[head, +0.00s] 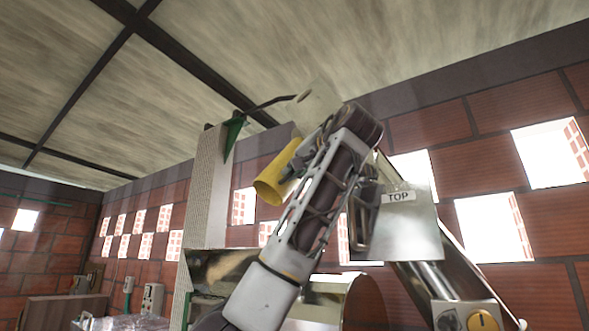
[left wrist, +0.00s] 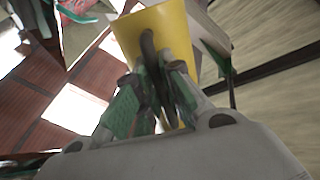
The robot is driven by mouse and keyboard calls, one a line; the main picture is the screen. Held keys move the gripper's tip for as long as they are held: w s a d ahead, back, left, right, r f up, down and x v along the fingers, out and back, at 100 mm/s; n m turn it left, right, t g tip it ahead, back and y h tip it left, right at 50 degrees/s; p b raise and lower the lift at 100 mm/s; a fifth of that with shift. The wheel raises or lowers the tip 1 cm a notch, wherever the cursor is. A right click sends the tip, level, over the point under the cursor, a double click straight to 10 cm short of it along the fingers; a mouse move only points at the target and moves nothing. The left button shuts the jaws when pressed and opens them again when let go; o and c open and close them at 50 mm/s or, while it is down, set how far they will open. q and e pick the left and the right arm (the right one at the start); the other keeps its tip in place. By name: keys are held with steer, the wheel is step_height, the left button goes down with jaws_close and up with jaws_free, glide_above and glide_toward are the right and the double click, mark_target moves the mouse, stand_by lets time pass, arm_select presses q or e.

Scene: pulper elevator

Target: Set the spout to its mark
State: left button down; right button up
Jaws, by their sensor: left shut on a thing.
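The yellow spout (head: 271,187) is a short open tube, high up beside the metal housing in the head view, tilted with its mouth down to the left. In the left wrist view the spout (left wrist: 178,32) fills the top middle. My left gripper (head: 292,166) is at the spout's side, partly hidden by my own arm. In the left wrist view its green-padded fingers (left wrist: 154,88) are shut on a dark curved handle (left wrist: 148,48) in front of the spout. I cannot tell which feature is the mark. My right gripper is not in view.
A pale ribbed column (head: 208,195) with a green pointed piece (head: 234,131) stands left of the spout. A metal plate labelled TOP (head: 410,225) hangs at right, near my arm. A brick wall (head: 440,127) with openings stands behind.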

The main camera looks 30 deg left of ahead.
arm_select(q)
steer(key=c, duration=1.5)
jaws_free()
steer(key=shift+d, duration=0.1)
steer(key=v, duration=1.1)
steer(key=shift+s+d, duration=0.25)
steer(key=shift+d, duration=0.1)
steer(key=shift+c, duration=0.6)
